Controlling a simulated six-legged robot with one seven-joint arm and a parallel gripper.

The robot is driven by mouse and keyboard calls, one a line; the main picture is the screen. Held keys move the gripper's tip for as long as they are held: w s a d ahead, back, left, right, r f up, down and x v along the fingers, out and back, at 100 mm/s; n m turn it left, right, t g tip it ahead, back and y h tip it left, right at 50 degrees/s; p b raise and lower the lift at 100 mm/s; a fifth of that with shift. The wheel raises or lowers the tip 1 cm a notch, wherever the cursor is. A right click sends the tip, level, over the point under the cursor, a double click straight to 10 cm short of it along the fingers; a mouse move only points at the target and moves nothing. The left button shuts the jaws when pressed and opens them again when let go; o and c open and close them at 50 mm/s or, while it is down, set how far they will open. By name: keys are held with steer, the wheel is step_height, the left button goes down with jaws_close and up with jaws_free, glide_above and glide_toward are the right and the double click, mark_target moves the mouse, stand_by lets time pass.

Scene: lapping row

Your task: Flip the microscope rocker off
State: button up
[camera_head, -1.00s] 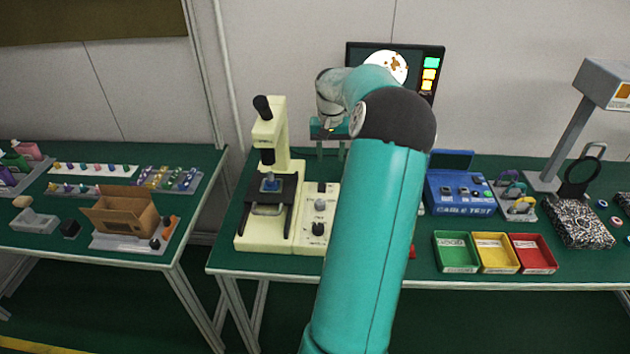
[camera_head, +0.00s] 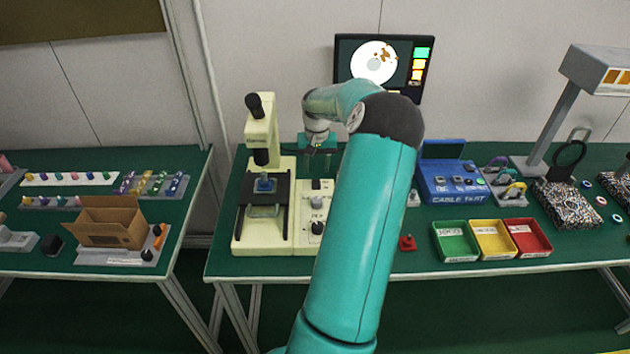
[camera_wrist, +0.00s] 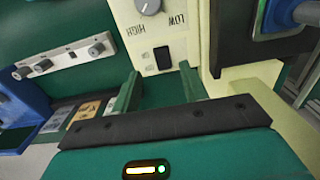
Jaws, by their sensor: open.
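The cream microscope (camera_head: 262,140) stands on the green bench, with a cream control box (camera_head: 305,238) at its right side. Its small black rocker (camera_wrist: 163,58) shows in the wrist view, set in the cream panel below a knob and the HIGH and LOW labels. I cannot tell which way the rocker is tipped. In the head view the rocker (camera_head: 316,184) is small, near the back of the box. My gripper (camera_wrist: 160,72) is open and empty, its two green fingers pointing toward the panel with the rocker between them in view. In the head view my gripper (camera_head: 318,168) hangs just behind the rocker.
A monitor (camera_head: 382,68) stands behind. A blue cable tester (camera_head: 455,183) and green, yellow and red trays (camera_head: 456,241) are to the right. A red button (camera_head: 407,243) sits on the bench. A cardboard box (camera_head: 105,222) is on the left table.

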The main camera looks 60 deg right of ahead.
mark_target(316, 187)
step_height(316, 187, down, 7)
steer(key=shift+w+r, duration=0.1)
steer(key=shift+w, duration=0.05)
steer(key=shift+c, duration=0.4)
jaws_close()
steer(key=shift+w+d+g+y, duration=0.1)
steer(key=shift+d+g+y, duration=0.3)
steer(key=shift+g+y, duration=0.55)
steer(key=shift+r+t+y, duration=0.1)
steer(key=shift+t+y, duration=0.15)
steer(key=shift+y, duration=0.1)
steer(key=shift+o, duration=0.4)
jaws_free()
steer(key=v, duration=1.4)
